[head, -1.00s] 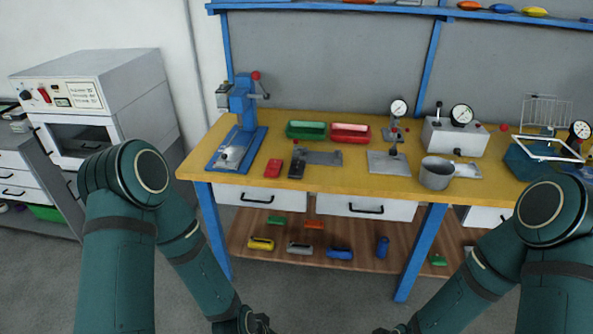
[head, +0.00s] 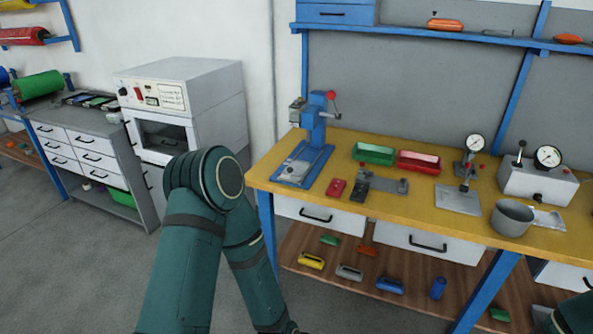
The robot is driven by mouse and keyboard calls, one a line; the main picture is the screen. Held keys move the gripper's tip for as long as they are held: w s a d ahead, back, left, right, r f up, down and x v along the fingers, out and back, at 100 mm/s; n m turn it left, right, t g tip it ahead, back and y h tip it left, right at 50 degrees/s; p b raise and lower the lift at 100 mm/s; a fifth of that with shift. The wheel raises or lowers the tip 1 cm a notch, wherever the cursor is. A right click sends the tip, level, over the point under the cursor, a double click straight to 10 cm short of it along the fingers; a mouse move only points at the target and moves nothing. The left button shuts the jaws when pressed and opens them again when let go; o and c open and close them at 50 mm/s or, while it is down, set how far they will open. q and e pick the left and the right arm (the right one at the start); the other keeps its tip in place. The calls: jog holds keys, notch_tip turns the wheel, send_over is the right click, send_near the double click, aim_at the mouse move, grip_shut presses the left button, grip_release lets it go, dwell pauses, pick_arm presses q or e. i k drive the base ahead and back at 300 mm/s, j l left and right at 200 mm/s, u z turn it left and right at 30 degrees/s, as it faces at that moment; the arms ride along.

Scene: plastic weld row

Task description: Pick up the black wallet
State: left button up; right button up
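I cannot pick out a black wallet for certain. A small dark object (head: 362,186) lies on the yellow workbench (head: 455,188), beside a small red object; it is too small to name. Several flat dark items (head: 92,100) lie on the grey drawer cabinet at the left. My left arm hangs in front of the bench, and only the dark end near my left gripper (head: 291,329) shows at the bottom edge; its fingers are cut off. My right gripper is out of view.
A blue press (head: 316,130), green (head: 374,153) and red (head: 418,161) bins, gauges and a metal pot (head: 511,217) stand on the bench. A white oven-like unit (head: 180,100) stands left of it. The grey floor (head: 80,260) at the lower left is clear.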

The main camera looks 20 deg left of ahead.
aim_at(360, 191)
jog(key=z, duration=0.5)
jog(key=i+j+z, duration=0.15)
jog(key=j+z, duration=0.95)
jog(key=j, duration=0.7)
jog(key=i, duration=0.05)
